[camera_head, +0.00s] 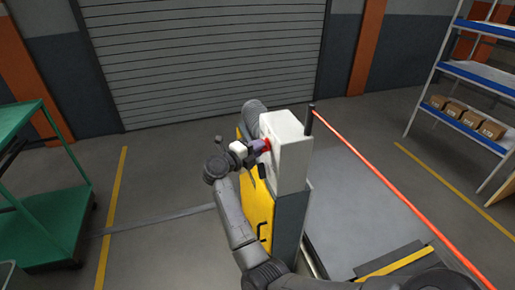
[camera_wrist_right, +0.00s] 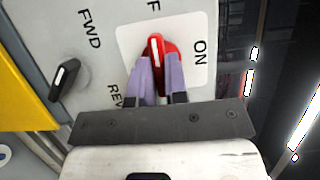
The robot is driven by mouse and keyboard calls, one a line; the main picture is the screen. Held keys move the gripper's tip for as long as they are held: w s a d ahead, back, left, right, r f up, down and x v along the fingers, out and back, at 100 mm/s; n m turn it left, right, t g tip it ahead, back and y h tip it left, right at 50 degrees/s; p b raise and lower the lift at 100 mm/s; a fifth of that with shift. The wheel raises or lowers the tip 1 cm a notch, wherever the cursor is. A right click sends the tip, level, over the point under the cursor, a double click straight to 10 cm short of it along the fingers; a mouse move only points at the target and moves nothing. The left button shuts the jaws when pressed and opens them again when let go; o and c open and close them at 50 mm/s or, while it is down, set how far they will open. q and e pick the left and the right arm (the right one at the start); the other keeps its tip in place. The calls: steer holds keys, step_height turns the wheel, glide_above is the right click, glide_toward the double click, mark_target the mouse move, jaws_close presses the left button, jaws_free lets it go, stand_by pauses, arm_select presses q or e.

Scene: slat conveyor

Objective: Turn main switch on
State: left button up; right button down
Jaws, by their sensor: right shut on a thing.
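The main switch is a red rotary knob (camera_wrist_right: 155,48) with a white pointer line on a white plate (camera_wrist_right: 190,28). In the wrist view the pointer is directed up toward a partly cropped label ending in F; the ON label (camera_wrist_right: 200,52) is to the right. My right gripper (camera_wrist_right: 160,78) is shut on the red knob, its purple fingers on either side. In the head view my right gripper (camera_head: 259,147) meets the white control box (camera_head: 290,150) from the left, largely hiding the knob. My left gripper is not in view.
A black selector knob (camera_wrist_right: 65,76) with FWD and REV labels sits beside the main switch. The box stands on a yellow and grey cabinet (camera_head: 290,225). A red rail (camera_head: 380,180) runs right of it. A green cart (camera_head: 45,225) stands left; floor between is clear.

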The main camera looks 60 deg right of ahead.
steer(key=m+g+b, duration=0.3)
steer(key=m+b, duration=0.4)
steer(key=m+g+b, duration=0.3)
steer(key=m+b, duration=0.5)
steer(key=m+g+b, duration=0.3)
steer(key=m+b, duration=0.4)
steer(key=shift+w+d+f+m, duration=0.25)
steer(key=shift+f+m, duration=0.05)
steer(key=shift+f, duration=0.1)
stand_by(0.3)
steer(key=c, duration=1.1)
jaws_free()
steer(key=shift+c, duration=0.2)
